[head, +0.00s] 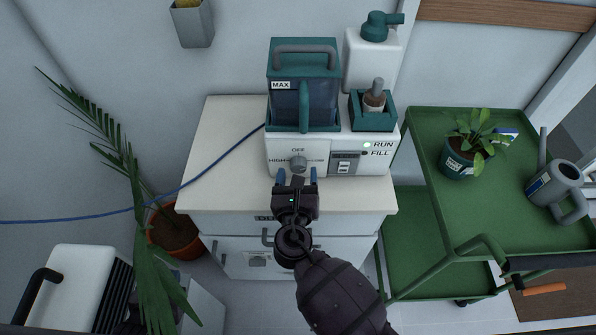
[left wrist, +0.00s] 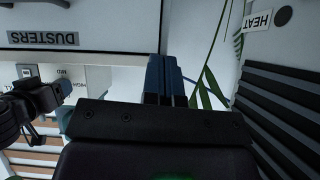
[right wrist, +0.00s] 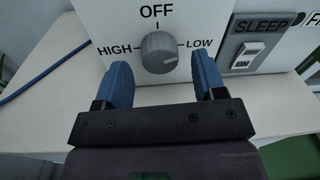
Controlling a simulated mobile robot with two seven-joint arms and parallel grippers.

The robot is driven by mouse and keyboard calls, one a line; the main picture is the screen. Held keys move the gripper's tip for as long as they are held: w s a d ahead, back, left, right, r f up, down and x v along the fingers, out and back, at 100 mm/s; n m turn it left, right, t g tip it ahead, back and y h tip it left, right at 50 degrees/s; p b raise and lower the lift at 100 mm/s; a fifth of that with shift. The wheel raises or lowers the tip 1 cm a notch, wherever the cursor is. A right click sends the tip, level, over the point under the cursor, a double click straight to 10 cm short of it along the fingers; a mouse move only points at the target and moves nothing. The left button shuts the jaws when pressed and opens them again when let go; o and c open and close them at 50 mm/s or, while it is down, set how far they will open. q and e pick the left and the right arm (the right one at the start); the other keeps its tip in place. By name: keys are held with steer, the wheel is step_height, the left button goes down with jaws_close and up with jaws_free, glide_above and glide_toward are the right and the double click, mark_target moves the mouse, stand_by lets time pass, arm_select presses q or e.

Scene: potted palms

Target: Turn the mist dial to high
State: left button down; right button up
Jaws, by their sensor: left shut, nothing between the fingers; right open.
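The mist dial is a round grey knob (right wrist: 159,53) on the white front of the humidifier (head: 282,146), marked OFF above, HIGH left and LOW right. A pale mark on the knob sits at its lower right, on the LOW side. It also shows in the head view (head: 298,162). My right gripper (head: 297,175) is open just in front of the dial. In the right wrist view its blue fingers stand apart, left and right of the knob, not touching it. My left gripper (left wrist: 167,62) is shut and empty in the left wrist view, away from the dial.
A SLEEP switch (right wrist: 248,55) is right of the dial. The humidifier stands on a white cabinet (head: 215,140); a blue cable (head: 190,185) runs left. A green trolley (head: 420,150) is at right. A heater (head: 75,285) and palm (head: 150,240) are at left.

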steer(key=s, duration=0.9)
steer(key=shift+s+a+r+p, duration=0.2)
steer(key=shift+s+a+p, duration=0.05)
steer(key=shift+p, duration=0.1)
